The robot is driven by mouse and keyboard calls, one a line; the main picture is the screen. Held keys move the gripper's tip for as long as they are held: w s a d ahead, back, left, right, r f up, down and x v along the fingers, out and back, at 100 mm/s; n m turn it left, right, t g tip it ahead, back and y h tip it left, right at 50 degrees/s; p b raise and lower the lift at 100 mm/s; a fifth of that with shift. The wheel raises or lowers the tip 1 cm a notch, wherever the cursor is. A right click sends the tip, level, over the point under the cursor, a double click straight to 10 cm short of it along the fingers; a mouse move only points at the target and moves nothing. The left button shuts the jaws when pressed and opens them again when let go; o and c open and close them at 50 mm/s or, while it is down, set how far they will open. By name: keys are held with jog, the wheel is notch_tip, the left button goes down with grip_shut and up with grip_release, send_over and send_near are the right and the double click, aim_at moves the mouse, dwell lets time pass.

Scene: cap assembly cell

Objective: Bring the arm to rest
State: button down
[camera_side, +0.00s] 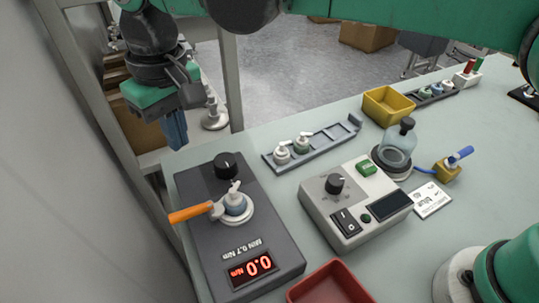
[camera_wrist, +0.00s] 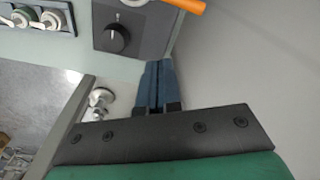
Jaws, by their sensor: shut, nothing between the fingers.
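My gripper (camera_side: 176,133) hangs at the upper left in the side view, past the back left corner of the table. Its blue fingers point down and touch nothing. In the wrist view the fingers (camera_wrist: 156,86) lie side by side, shut and empty. Below them are the bench edge and the grey wall. The dark torque tester (camera_side: 240,190) stands to the right of the fingers in the side view. It carries a capped part (camera_side: 236,204) with an orange-handled tool (camera_side: 190,213), and its display reads 0.0.
A grey rack (camera_side: 325,138) holds two capped parts. A beige control box (camera_side: 352,205), a glass flask (camera_side: 398,143), a yellow bin (camera_side: 388,104) and a red bin (camera_side: 330,287) stand on the table (camera_side: 480,160). A frame post (camera_side: 229,75) stands close right of my gripper.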

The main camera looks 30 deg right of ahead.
jog(key=d+r+m+t, duration=0.2)
jog(key=d, duration=0.7)
jog(key=d+r+m+t, duration=0.1)
jog(key=d+r, duration=0.1)
jog(key=d, duration=0.7)
jog(key=s+d+f+m+t, duration=0.1)
jog(key=s+d+f, duration=0.2)
jog(key=d, duration=0.3)
jog(key=s+d+f+m+t, duration=0.1)
jog(key=s+d+f+t, duration=0.1)
jog(key=s+d, duration=0.3)
jog(key=shift+d+f+t+h, duration=0.3)
jog(key=shift+d+f, duration=0.2)
jog(key=shift+d, duration=0.05)
